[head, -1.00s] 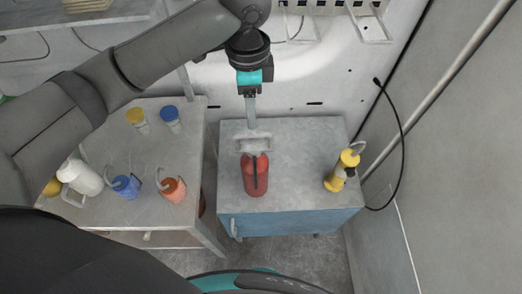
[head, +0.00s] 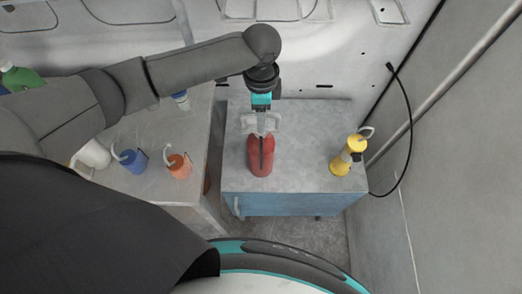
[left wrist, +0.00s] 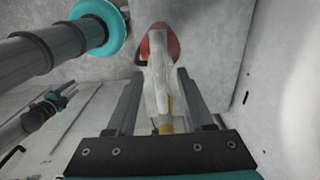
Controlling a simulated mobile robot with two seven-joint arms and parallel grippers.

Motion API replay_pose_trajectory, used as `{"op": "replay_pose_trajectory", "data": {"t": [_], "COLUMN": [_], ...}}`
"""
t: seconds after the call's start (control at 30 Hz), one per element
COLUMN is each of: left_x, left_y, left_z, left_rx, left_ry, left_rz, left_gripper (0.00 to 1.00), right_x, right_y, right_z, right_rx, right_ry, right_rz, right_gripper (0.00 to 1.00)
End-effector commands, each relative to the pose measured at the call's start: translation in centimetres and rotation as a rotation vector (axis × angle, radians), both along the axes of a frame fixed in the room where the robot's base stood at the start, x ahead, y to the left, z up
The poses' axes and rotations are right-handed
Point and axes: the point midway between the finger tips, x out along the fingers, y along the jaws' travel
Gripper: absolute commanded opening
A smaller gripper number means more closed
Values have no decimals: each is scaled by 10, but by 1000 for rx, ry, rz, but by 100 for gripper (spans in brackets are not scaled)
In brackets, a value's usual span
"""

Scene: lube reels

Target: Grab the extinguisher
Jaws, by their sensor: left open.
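The red extinguisher (head: 261,160) stands on the grey-topped blue cabinet in the head view, with a dark strip down its front. My left gripper (head: 261,124) is at its top, just behind the red body in the picture, with its fingers spread. In the left wrist view, the extinguisher's red body (left wrist: 163,42) is beyond the fingertips, and a pale handle-like part (left wrist: 158,85) lies between the two open fingers. Gaps seem to show on both sides of that part; contact cannot be told. My right gripper is not in the head view; a dark and teal arm end in the wrist view may be it.
The cabinet (head: 300,175) has a yellow bottle (head: 348,155) with a pale spout at its right. A grey table (head: 150,180) at left holds a blue bottle (head: 133,161) and an orange one (head: 179,166). A wall with a black cable (head: 410,130) closes the right side.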

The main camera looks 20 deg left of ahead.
Motion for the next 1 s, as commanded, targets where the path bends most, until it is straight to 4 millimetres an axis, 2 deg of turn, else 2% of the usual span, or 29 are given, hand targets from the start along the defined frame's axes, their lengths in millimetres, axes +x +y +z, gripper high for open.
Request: {"op": "replay_pose_trajectory", "data": {"t": [0.2,0.5,0.9,0.97,1.0], "left_x": [0,0,0,0,0], "left_y": [0,0,0,0,0], "left_z": [-28,-33,-32,-32,-32], "left_rx": [2,0,1,1,1], "left_ry": [2,0,0,0,0], "left_rz": [0,-1,-1,-1,-1], "left_gripper": [52,51,6,0,0], "right_x": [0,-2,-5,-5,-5], "right_y": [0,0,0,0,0], "right_z": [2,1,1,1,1], "right_rx": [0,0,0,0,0], "right_ry": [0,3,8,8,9], "right_rz": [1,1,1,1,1], "right_gripper": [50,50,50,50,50]}}
